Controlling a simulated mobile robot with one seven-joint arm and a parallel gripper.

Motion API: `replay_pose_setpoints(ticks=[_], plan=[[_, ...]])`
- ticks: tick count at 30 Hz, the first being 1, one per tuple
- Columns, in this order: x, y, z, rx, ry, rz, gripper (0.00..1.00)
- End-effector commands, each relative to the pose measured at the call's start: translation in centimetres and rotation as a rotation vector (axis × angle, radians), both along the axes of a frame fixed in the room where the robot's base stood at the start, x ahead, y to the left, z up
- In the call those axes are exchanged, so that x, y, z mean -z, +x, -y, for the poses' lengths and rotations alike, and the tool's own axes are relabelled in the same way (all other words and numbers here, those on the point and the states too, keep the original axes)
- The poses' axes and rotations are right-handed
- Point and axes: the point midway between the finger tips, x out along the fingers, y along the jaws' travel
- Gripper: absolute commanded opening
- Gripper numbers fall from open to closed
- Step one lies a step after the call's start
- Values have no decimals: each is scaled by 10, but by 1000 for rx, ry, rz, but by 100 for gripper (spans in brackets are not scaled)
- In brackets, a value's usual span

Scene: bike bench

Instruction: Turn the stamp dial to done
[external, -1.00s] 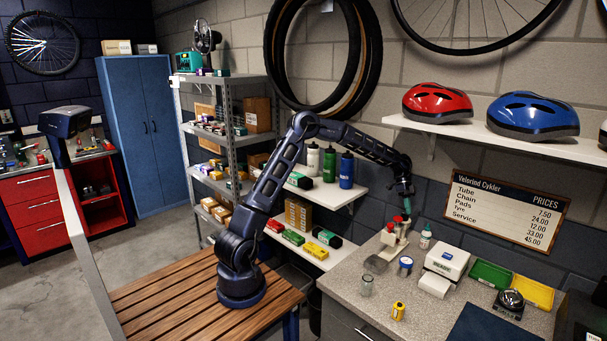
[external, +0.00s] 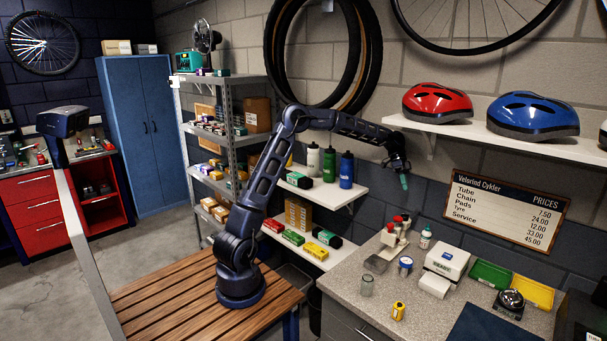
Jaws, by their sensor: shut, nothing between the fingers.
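My gripper (external: 404,181) is shut and empty, pointing down in the air above the back left part of the grey counter (external: 345,284).
Green (external: 490,274) and yellow (external: 533,291) trays lie at right. A helmet shelf (external: 440,126) is close above right.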

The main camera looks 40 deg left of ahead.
Motion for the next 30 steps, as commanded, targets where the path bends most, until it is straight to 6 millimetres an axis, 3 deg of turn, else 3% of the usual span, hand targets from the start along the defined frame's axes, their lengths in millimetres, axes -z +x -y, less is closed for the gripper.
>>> replay_pose_setpoints(ticks=[3,6,21,30], plan=[[12,1,-21,-134,6,-8,0],[19,2,-26,-183,6,-10,0],[76,-13,15,-182,4,-12,0],[95,-18,29,-183,5,-10,0]])
